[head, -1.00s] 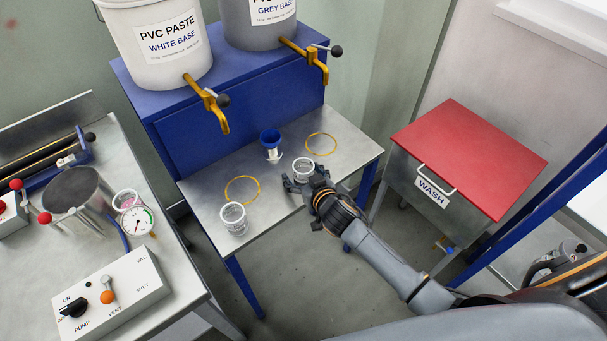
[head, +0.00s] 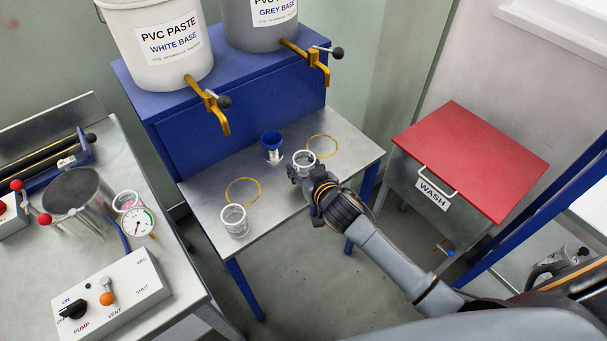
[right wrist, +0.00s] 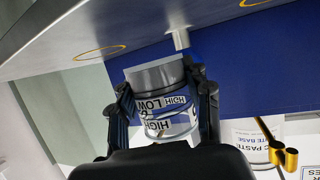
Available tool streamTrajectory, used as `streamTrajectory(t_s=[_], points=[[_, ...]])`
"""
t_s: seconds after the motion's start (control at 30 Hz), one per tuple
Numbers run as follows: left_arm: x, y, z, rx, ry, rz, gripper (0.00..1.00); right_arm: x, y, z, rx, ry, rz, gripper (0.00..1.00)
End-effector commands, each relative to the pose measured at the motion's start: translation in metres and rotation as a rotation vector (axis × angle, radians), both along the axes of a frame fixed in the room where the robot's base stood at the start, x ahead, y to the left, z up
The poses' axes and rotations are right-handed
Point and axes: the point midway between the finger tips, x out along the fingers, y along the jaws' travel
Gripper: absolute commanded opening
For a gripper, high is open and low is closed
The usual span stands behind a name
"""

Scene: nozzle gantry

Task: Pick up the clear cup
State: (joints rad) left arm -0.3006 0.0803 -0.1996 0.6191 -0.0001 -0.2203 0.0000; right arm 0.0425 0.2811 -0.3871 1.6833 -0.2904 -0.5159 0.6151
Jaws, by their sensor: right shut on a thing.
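A clear cup (head: 303,159) with a white rim is at the front right of the steel table, between the fingers of my right gripper (head: 300,174). In the right wrist view the right gripper (right wrist: 165,108) is shut on this cup (right wrist: 162,112), one finger on each side. "HIGH" and "LOW" markings show through its wall. I cannot tell whether its base touches the table. A second clear cup (head: 234,220) stands at the table's front left, apart from the gripper. My left gripper is not in view.
Yellow rings (head: 243,192) mark the table (head: 213,201). Taps (head: 216,112) overhang from two paste buckets (head: 162,45). A red-lidded wash box (head: 470,160) stands right; a pump bench (head: 165,255) stands left.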

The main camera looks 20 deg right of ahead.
Motion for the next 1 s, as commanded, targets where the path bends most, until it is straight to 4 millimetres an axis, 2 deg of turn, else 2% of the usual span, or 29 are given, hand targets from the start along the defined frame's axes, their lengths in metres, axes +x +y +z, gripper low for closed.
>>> streamTrajectory(t_s=[0.03,0.23,0.3,0.5,0.7,1.0], points=[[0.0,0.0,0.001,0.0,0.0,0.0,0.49,-0.011,0.007,0.01,0.006,0.002,0.003,0.16],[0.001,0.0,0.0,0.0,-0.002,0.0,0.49,-0.044,0.025,0.055,0.008,0.001,0.002,0.16],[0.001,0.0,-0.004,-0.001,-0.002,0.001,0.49,-0.062,0.035,0.059,0.011,0.005,0.002,0.16],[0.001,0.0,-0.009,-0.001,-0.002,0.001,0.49,-0.097,0.054,0.078,0.008,0.005,0.002,0.16],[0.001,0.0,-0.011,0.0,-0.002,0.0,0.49,-0.115,0.064,0.087,0.003,0.004,0.002,0.16],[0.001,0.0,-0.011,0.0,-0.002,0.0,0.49,-0.119,0.066,0.09,0.002,0.004,0.001,0.16]])
